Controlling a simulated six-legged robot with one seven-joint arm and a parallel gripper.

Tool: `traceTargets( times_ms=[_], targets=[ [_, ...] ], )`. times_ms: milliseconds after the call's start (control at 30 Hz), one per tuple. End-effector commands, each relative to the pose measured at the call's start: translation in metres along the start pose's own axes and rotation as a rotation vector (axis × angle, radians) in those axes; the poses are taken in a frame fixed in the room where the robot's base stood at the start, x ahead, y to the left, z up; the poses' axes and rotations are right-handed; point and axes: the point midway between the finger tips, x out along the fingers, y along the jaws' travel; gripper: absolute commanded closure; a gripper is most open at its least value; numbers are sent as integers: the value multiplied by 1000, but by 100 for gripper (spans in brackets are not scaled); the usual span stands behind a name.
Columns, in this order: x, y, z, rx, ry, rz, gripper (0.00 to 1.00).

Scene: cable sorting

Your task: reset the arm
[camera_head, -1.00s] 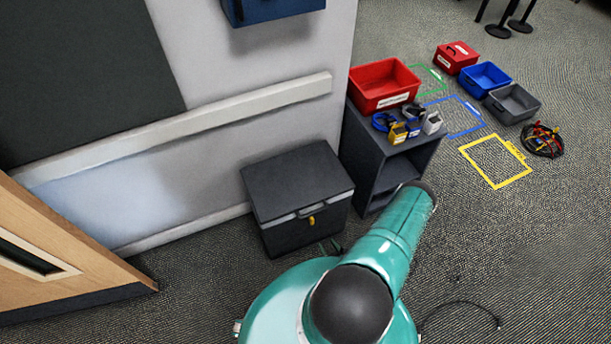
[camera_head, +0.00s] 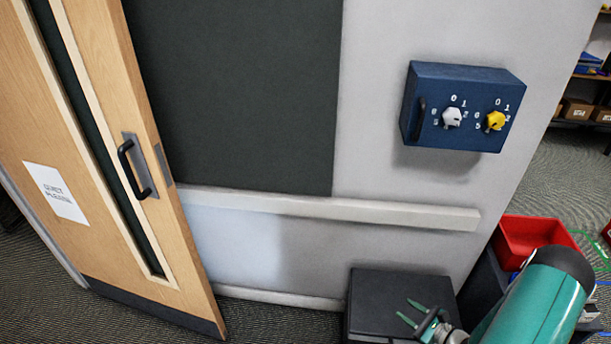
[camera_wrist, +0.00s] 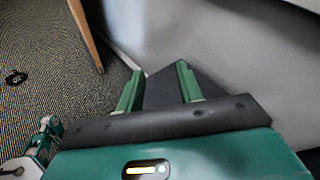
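My gripper (camera_head: 411,312) shows at the bottom of the head view, in front of the dark box (camera_head: 375,290) by the wall. Its two green fingers are apart with nothing between them. The wrist view also shows my gripper (camera_wrist: 158,85) open and empty, with a dark surface, the wall and carpet beyond the fingers. My teal arm reaches in from the lower right of the head view and covers part of the dark box and shelf.
A wooden door (camera_head: 125,150) with a black handle stands at the left. A blue box with white and yellow knobs (camera_head: 462,105) is on the wall, above a pale rail (camera_head: 330,208). A red bin (camera_head: 530,238) is at the right. Carpet shows at lower left.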

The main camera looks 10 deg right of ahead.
Motion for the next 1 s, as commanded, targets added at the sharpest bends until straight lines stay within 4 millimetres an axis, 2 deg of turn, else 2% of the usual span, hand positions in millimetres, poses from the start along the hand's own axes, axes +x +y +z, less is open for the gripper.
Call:
traceTargets(
  times_ms=[33,200,500,700,1000],
  targets=[
    [6,-7,25,-56,-12,60,64],
    [20,-12,98,-222,-40,257,64],
    [28,6,215,-537,-51,582,64],
    [21,27,282,-764,-35,771,64],
    [-6,61,364,-1133,24,1000,64]
  ],
)
